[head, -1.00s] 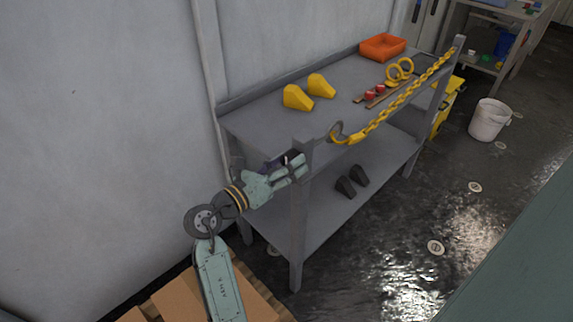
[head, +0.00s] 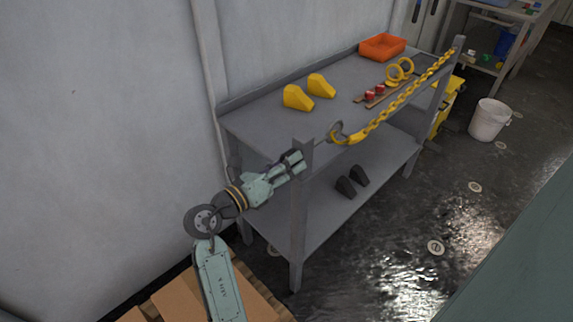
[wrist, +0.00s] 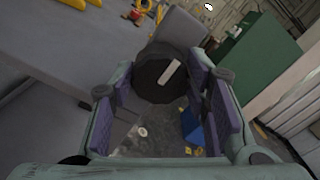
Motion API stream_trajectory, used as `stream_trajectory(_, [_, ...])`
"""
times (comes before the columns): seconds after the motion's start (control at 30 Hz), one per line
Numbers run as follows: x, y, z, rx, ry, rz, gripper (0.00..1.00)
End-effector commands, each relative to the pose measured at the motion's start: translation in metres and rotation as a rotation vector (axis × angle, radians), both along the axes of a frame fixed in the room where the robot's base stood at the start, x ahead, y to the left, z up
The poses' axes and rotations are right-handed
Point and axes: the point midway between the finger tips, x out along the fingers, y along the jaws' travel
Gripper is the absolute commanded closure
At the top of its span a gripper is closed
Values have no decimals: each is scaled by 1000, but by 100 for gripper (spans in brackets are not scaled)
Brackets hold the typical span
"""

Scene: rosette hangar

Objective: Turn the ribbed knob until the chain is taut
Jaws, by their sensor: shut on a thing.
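The ribbed knob (wrist: 160,76) is a dark round piece with a white mark, seen between the fingers in the wrist view. My gripper (wrist: 163,92) is shut on it; in the head view my gripper (head: 294,162) is at the near corner post of the grey bench and hides the knob. The yellow chain (head: 398,101) runs from the far post (head: 459,45) to a yellow hook (head: 347,138) and grey ring near the near post. It looks nearly straight, with a slight sag at most. The wrist view does not show its full run.
The grey bench (head: 262,128) holds two yellow wedge-shaped pieces (head: 298,97), an orange tray (head: 382,47), yellow rings and red pieces. Two dark wedges (head: 346,187) lie on its lower shelf. A white bucket (head: 489,119) stands on the floor at right. A wall is close at left.

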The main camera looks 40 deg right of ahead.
Motion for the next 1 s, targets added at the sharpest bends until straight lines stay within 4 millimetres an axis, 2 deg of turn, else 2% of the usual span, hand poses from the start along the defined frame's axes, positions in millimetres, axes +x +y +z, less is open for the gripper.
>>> stream_trajectory(0.07, [0,0,0,-1,0,-1,76])
stream_trajectory(0.4, [0,0,0,-1,0,-1,98])
stream_trajectory(0.57, [0,0,-1,7,-59,0,100])
stream_trajectory(1.0, [-1,0,-5,116,-847,-1,100])
